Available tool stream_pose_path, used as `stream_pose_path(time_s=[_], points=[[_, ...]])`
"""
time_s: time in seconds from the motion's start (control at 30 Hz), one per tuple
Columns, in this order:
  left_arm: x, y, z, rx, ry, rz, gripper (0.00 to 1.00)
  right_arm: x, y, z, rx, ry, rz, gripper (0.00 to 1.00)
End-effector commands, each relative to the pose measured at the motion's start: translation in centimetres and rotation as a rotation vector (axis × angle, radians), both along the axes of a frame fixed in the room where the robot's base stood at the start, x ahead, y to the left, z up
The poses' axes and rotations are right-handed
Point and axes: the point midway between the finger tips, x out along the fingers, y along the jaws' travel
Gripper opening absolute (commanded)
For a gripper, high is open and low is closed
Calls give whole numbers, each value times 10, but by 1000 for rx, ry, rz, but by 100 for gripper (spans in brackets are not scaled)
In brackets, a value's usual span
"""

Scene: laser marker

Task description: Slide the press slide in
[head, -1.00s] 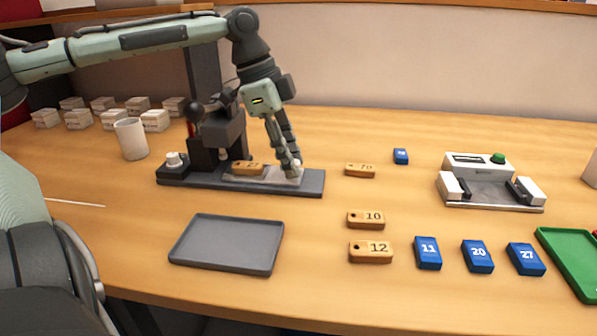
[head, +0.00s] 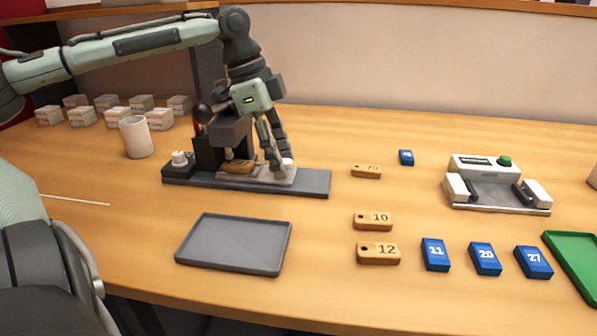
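The press slide (head: 262,177) is a light grey plate with a white knob (head: 288,164) at its right end. It lies on the dark base (head: 314,184) of the press. A wooden tag (head: 240,167) sits on the plate, close to under the dark press head (head: 229,131). My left gripper (head: 277,168) reaches down from above with its fingers at the knob. It appears shut on the knob, though the fingertips partly hide the contact. My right gripper is not in view.
A grey tray (head: 186,256) lies in front of the press. A white cup (head: 136,137) and several small boxes stand left. Wooden tags (head: 373,221) and blue tags (head: 435,255) lie right, near a white machine (head: 484,167) and a green tray (head: 562,252).

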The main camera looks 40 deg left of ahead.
Motion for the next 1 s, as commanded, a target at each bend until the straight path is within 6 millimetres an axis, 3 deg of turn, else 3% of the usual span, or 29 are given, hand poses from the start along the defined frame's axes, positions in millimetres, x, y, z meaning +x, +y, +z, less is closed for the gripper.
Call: stream_pose_path(time_s=[0.03, 0.33, 1.0], points=[[-5, 6, -16, -4, 37, 19, 45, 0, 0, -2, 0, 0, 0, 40], [-5, 6, -13, -5, 36, 21, 45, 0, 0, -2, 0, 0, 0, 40], [-3, 2, 57, -3, 22, 11, 45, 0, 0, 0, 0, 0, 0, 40]])
